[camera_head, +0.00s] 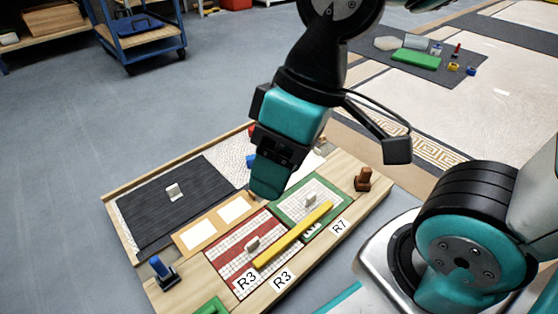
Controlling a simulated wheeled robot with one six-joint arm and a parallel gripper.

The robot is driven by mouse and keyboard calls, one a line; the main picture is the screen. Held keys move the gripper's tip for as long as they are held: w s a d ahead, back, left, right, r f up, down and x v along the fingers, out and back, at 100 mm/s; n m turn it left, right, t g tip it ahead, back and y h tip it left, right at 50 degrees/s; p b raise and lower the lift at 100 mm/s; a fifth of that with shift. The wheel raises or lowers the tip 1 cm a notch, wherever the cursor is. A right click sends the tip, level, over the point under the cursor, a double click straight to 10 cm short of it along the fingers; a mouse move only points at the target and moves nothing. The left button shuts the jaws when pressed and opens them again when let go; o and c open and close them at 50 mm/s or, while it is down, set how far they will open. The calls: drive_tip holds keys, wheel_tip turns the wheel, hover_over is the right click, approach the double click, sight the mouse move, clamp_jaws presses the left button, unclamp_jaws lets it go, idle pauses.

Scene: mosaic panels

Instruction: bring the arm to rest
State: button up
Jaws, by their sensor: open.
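My arm reaches in from the top of the head view and hangs over the wooden board. My gripper (268,186) points down above the middle of the board (180,292), near the red-framed and green-framed panels. Its jaws are open, though from this angle one finger covers the other. I see nothing held in it. The gripper hides part of the board behind it, and I cannot tell how high it is above the surface.
The board holds a dark panel (150,215), a red-striped panel (226,262), a green-framed panel (290,205) and a yellow bar (293,235). A brown block (363,180) and a blue-handled tool (161,270) stand at its ends. A blue cart (128,48) stands behind; grey floor is clear at left.

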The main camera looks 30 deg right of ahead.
wheel_tip(320, 180, up, 50)
drive_tip(key=p, duration=5)
drive_tip(key=shift+r, duration=0.25)
